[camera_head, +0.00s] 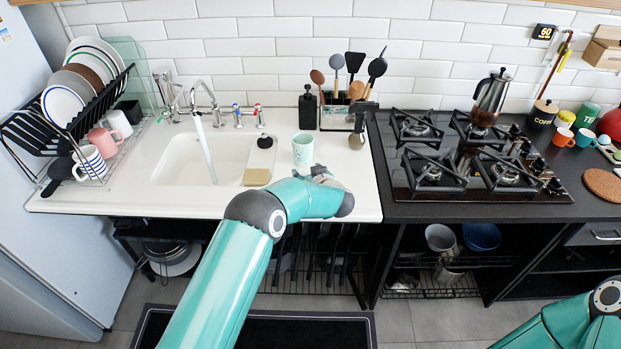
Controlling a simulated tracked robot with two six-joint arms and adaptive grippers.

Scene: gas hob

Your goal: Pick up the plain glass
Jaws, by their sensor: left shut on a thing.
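A utensil holder (340,117) and a black soap bottle (307,107) stand behind the glass. The tap (206,105) runs into the sink (185,165) on the left. The hob (465,160) with a moka pot (490,98) is to the right. A dish rack (75,130) stands far left.

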